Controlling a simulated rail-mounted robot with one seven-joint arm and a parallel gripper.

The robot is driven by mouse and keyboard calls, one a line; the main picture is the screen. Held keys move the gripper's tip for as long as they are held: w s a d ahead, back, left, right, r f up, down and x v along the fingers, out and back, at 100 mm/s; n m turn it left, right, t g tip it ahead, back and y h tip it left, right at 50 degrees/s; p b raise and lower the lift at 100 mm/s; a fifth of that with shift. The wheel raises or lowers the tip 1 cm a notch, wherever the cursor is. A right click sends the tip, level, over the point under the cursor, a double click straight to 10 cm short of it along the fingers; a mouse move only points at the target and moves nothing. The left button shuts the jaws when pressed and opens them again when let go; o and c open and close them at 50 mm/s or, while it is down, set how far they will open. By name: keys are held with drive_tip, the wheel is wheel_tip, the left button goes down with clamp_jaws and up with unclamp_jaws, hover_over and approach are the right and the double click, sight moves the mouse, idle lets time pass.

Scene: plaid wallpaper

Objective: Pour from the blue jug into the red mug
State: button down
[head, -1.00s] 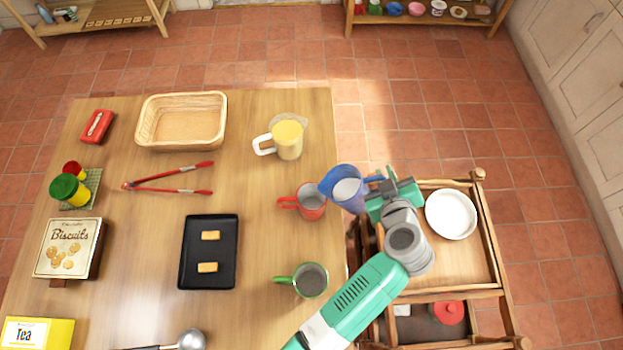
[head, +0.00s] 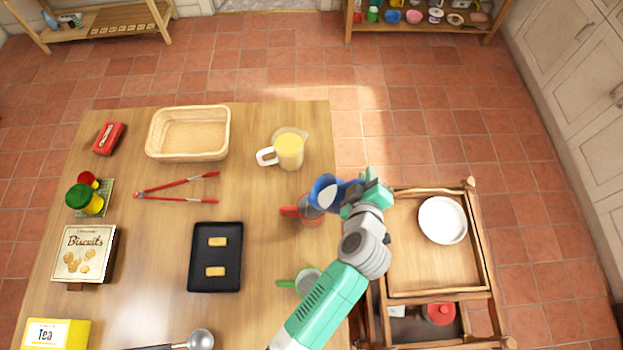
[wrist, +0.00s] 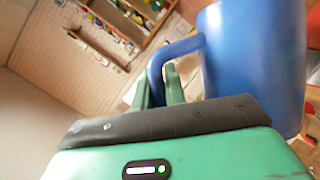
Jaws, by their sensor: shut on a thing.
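The blue jug (head: 323,188) is held by my gripper (head: 360,188) beside its right side in the head view. The jug is tilted to the left, with pale contents showing in its mouth. Its mouth is over or close to the red mug (head: 290,212), which stands near the table's right edge and is partly hidden by the jug. In the wrist view the jug (wrist: 255,70) fills the upper right, and my gripper's fingers (wrist: 165,88) are closed on its handle. I cannot tell whether anything is flowing out.
A green mug (head: 308,281) stands nearer on the table (head: 150,230), partly behind my arm. A yellow-filled jug (head: 290,151) stands farther back. A wooden trolley (head: 410,260) with a white bowl (head: 442,220) is at the right. Black tray (head: 203,280) lies left of the mugs.

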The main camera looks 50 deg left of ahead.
drive_tip(key=shift+s+a+r+n+t, duration=0.2)
drive_tip(key=shift+s+n+t, duration=0.05)
drive_tip(key=shift+n+t, duration=0.05)
idle(1.2)
drive_tip(key=shift+s+a+r+n+t+h+p, duration=0.2)
drive_tip(key=shift+r+p, duration=0.15)
drive_tip(key=shift+p, duration=0.2)
drive_tip(key=shift+s+a+r+n+t+h+p, duration=0.1)
drive_tip(key=shift+s+r+n+p, duration=0.15)
drive_tip(key=shift+p, duration=0.3)
idle(2.0)
drive_tip(key=w+d+f+m+g+y+b, duration=0.2)
drive_tip(key=w+d+f+m+b, duration=0.1)
drive_tip(key=f+b, duration=0.4)
drive_tip(key=w+d+f+m+g+y+b, duration=0.2)
drive_tip(key=w+d+f+m+g+b, duration=0.1)
drive_tip(key=f+b, duration=0.5)
drive_tip(key=w+m+b, duration=0.1)
drive_tip(key=m+b, duration=0.1)
drive_tip(key=shift+w+b, duration=0.3)
drive_tip(key=shift+b, duration=0.05)
